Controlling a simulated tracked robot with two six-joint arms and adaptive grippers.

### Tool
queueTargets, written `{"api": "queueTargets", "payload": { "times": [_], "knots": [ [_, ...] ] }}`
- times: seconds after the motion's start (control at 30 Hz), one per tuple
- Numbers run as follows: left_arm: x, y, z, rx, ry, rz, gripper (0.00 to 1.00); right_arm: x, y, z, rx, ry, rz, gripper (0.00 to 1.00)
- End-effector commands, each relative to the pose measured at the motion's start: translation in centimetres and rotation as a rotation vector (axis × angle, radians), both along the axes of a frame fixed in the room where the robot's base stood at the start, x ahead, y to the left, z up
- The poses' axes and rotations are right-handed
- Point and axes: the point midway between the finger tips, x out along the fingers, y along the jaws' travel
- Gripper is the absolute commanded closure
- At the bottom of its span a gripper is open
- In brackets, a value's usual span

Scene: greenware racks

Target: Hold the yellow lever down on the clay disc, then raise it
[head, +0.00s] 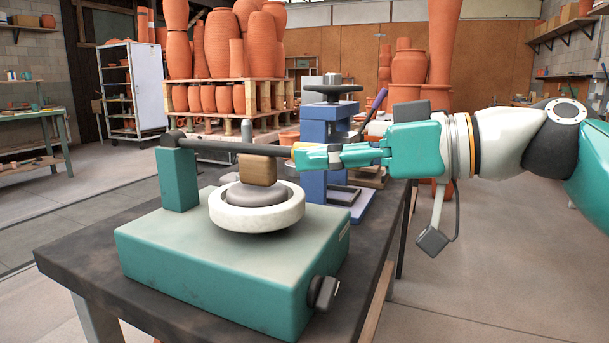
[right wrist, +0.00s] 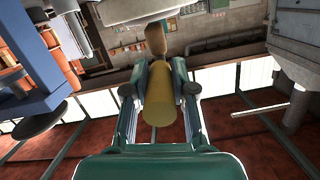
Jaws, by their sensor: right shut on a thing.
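The lever (head: 225,147) is a dark bar running nearly level from a pivot on a green post (head: 178,178). Its yellow grip shows only as a sliver in the head view and plainly in the right wrist view (right wrist: 161,103). My right gripper (head: 306,156) comes in from the right and is shut on this grip, one finger on each side. A brown block (head: 257,170) under the bar meets the top of the grey clay disc (head: 255,195); a very small gap cannot be ruled out. The disc sits in a white round mould (head: 258,217). My left gripper is out of view.
The green machine base (head: 200,270) with a dark knob (head: 323,292) stands on a dark table (head: 85,245). A blue press (head: 325,135) stands close behind the gripper. Racks of terracotta pots (head: 220,92) are farther back. The floor at right is clear.

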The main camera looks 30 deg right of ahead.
Motion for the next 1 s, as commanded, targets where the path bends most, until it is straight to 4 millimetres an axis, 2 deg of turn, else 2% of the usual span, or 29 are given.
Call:
{"api": "queueTargets", "payload": {
  "times": [0.43,0.47,0.6,1.0],
  "knots": [
    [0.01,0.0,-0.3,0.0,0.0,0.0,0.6,-0.22,-0.23,-0.15,0.0,-0.003,-0.008,1.0],
    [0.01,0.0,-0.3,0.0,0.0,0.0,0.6,-0.23,-0.22,-0.15,0.0,-0.003,-0.008,0.72],
    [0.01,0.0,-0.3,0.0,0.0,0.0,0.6,-0.21,-0.21,-0.12,0.001,-0.004,-0.007,0.49],
    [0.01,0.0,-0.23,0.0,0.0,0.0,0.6,-0.5,-0.52,-0.02,0.002,-0.004,-0.009,0.49]
  ]
}}
